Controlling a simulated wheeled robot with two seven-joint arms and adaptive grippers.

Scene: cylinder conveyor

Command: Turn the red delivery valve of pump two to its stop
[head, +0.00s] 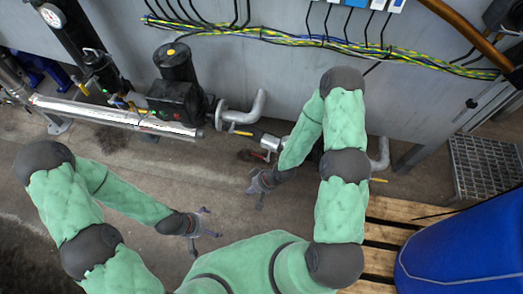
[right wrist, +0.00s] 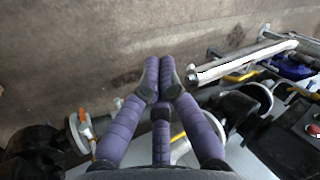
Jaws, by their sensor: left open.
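In the head view a black pump (head: 177,95) stands on the pipework by the grey wall. To its right, a pipe carries a yellow lever (head: 242,133) and a metal valve body (head: 270,143). A small reddish part (head: 262,156) shows just below that body; I cannot tell its exact shape or how far it is turned. My right gripper (head: 256,190) hangs below and apart from it; its fingers (right wrist: 160,80) converge in the right wrist view, with nothing seen between them. My left gripper (head: 207,224) is open and empty above the floor, left of the right one.
A long silver pipe (head: 110,116) runs left of the pump. Yellow-green cables (head: 300,40) cross the wall. A blue drum (head: 465,250) stands on a wooden pallet (head: 385,235) at right. Bare floor (head: 150,165) lies between my arms and the pipes.

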